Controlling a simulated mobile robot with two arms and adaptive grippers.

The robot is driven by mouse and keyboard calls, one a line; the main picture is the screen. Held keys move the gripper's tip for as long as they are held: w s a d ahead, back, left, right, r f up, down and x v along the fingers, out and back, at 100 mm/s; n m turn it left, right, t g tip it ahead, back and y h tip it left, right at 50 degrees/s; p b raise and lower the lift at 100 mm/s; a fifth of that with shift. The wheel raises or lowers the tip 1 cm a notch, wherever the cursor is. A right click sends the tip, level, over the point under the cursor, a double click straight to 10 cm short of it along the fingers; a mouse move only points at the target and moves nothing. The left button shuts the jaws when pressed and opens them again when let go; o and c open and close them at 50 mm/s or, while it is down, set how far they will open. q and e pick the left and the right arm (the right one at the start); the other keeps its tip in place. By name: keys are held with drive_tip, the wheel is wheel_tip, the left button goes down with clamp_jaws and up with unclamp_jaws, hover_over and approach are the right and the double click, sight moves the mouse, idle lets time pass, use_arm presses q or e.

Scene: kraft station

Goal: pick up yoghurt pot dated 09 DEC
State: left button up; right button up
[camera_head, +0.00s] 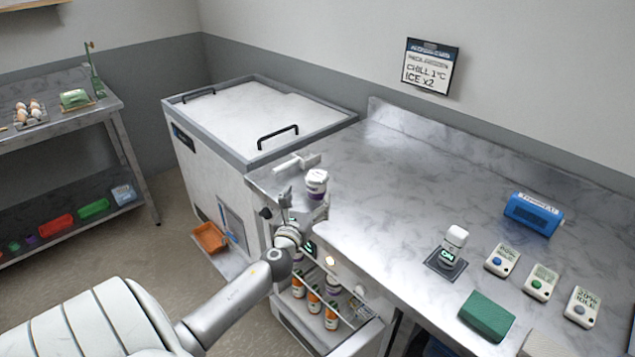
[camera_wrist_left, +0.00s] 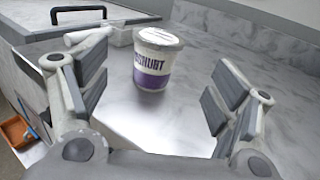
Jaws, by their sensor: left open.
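A yoghurt pot (camera_head: 317,182), white with a purple band, stands upright on the marble counter near its left end. In the left wrist view the yoghurt pot (camera_wrist_left: 155,58) shows the letters "GHURT"; no date can be read on it. My left gripper (camera_head: 298,204) is at the counter's left edge, just in front of the pot. In the left wrist view the open fingers of my left gripper (camera_wrist_left: 155,95) are spread wide, with the pot beyond and between them, not touched. My right gripper is not in view.
A white tool (camera_head: 297,163) lies behind the pot, near the ice chest (camera_head: 255,160). Below the counter an open drawer (camera_head: 345,335) holds several orange bottles (camera_head: 314,299). A blue box (camera_head: 533,214) and a green block (camera_head: 487,316) are at right.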

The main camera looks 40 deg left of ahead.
sight(313, 184)
use_arm(q)
drive_tip(key=shift+x, duration=1.2)
drive_tip(key=shift+w+a+f, duration=0.15)
drive_tip(key=shift+f, duration=0.05)
drive_tip(key=x, duration=0.2)
drive_tip(key=shift+w+a+r, duration=0.25)
drive_tip(key=shift+x, duration=1)
drive_tip(key=shift+w+f, duration=0.2)
drive_tip(key=shift+w, duration=0.05)
drive_tip(key=shift+s+r, duration=0.1)
drive_tip(key=shift+c, duration=1.1)
drive_tip(key=c, duration=0.7)
drive_tip(key=shift+a, duration=0.1)
drive_tip(key=shift+c, duration=0.6)
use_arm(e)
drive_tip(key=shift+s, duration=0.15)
